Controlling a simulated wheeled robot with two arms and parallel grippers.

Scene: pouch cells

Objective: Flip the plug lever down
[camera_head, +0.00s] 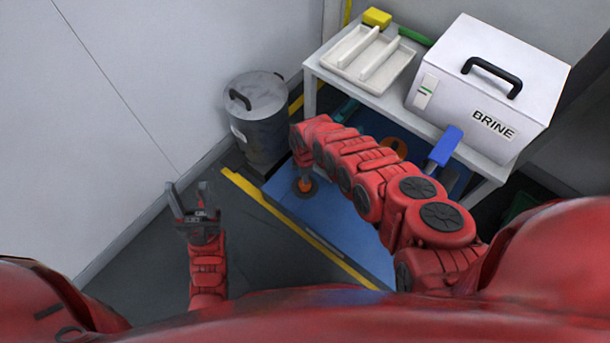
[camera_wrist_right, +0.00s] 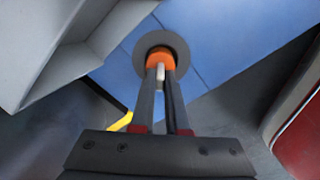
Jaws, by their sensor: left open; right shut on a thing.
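The plug shows in the right wrist view as a grey disc with an orange collar (camera_wrist_right: 160,56) on a blue surface. A small pale lever (camera_wrist_right: 160,76) stands at the collar. My right gripper (camera_wrist_right: 160,82) is shut on this lever, with one finger on each side of it. In the head view an orange and grey plug (camera_head: 305,186) shows on the blue floor below the end of my right arm; the right fingers are mostly hidden there. My left gripper (camera_head: 187,192) is open and empty, over the dark floor at the left.
A white table (camera_head: 400,112) at the upper right carries a white BRINE box (camera_head: 483,85), a white tray (camera_head: 368,58) and a yellow block (camera_head: 377,17). A lidded grey bin (camera_head: 257,108) stands left of it. A second orange ring (camera_head: 394,149) shows beyond my right arm.

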